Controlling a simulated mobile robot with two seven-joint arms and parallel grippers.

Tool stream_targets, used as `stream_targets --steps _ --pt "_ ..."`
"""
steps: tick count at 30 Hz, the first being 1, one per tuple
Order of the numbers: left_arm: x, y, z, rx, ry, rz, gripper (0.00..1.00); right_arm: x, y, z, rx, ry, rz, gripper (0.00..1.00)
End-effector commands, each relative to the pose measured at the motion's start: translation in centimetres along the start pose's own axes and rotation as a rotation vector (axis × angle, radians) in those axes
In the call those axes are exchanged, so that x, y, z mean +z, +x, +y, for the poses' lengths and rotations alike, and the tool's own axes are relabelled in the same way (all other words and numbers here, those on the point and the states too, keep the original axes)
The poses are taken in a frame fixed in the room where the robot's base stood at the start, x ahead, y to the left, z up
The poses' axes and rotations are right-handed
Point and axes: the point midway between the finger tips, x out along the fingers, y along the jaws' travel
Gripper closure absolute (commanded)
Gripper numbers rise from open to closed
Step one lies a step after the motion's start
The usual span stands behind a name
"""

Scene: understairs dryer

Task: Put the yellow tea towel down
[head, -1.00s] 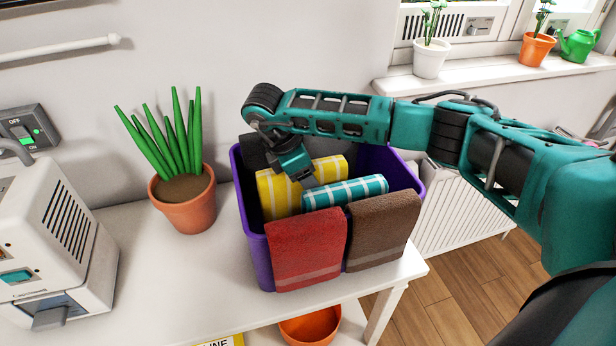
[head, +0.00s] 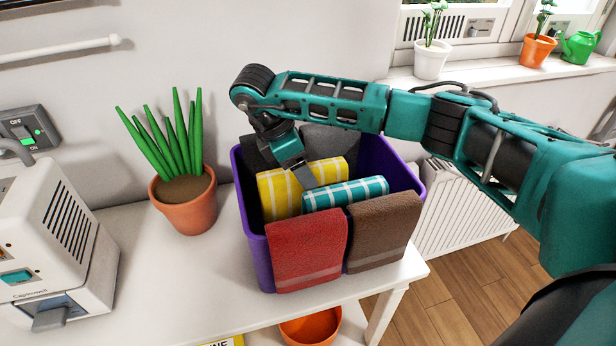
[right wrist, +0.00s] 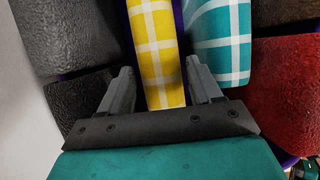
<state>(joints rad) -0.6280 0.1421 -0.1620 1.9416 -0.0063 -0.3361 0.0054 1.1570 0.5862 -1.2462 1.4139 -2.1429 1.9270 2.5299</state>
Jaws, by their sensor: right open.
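The yellow tea towel (head: 287,189), with white checks, stands folded inside the purple bin (head: 258,258), behind the teal checked towel (head: 345,194). My right gripper (head: 306,181) points down into the bin at the yellow towel. In the right wrist view the right gripper's fingers (right wrist: 158,85) are open, one on each side of the yellow towel (right wrist: 157,45), with the teal towel (right wrist: 217,40) close by the right finger. I cannot tell whether the fingers touch the cloth. My left gripper is out of view.
A red towel (head: 306,250) and a brown towel (head: 382,232) hang over the bin's front rim. Dark grey cloths (head: 329,142) lie at its back. A potted plant (head: 186,202) and a white machine (head: 55,245) stand left on the white table (head: 170,290), with clear tabletop between.

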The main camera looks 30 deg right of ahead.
Motion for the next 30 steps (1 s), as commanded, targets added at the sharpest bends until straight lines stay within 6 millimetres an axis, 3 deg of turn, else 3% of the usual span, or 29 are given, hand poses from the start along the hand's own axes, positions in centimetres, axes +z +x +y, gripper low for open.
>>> stream_targets --steps 6,12,30 --pt "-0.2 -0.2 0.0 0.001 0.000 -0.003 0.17 0.1 -5.3 0.1 0.006 0.000 0.001 0.36" --pt "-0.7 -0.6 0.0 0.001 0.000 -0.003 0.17 0.1 -7.7 0.0 0.003 0.001 0.000 0.36" --pt "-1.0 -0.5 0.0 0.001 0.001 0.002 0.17 0.0 -8.2 0.0 0.000 0.000 0.000 0.36"
